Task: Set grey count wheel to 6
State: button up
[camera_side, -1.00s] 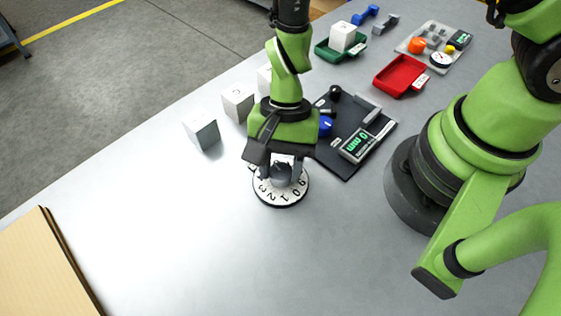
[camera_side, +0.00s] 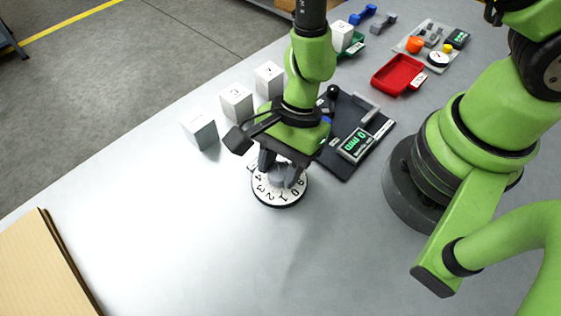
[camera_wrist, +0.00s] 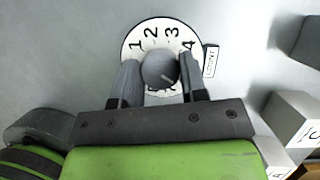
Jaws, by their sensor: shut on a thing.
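The count wheel is a white numbered dial (camera_side: 262,193) with a grey knob in its middle, flat on the table. Digits 1, 2, 3 and 4 show on the dial in the wrist view (camera_wrist: 150,28). A small label plate (camera_wrist: 210,61) stands beside the dial near the 4. My gripper (camera_side: 281,179) points down over the dial and is shut on the grey knob (camera_wrist: 159,70), one finger on each side. The gripper and fingers hide part of the dial, including some digits.
White boxes (camera_side: 236,103) stand in a row behind the dial. A black device with a green display (camera_side: 357,143) lies to its right. A red tray (camera_side: 398,75) and a pale tray of small parts (camera_side: 432,45) lie farther back.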

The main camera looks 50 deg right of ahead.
jog(key=o, duration=0.9)
jog(key=v, duration=1)
jog(key=shift+s+a, duration=0.1)
jog(key=d+r+n+t, duration=0.4)
jog(key=r+n, duration=0.3)
jog(key=r, duration=0.7)
jog(key=s+d+r+n+t+h, duration=0.2)
jog(key=s+d+r+n+t, duration=0.2)
jog(key=s+d+r+n, duration=0.1)
jog(key=shift+s+d+r+h, duration=0.3)
jog(key=shift+s+d+r, duration=0.2)
jog(key=shift+s+d, duration=0.15)
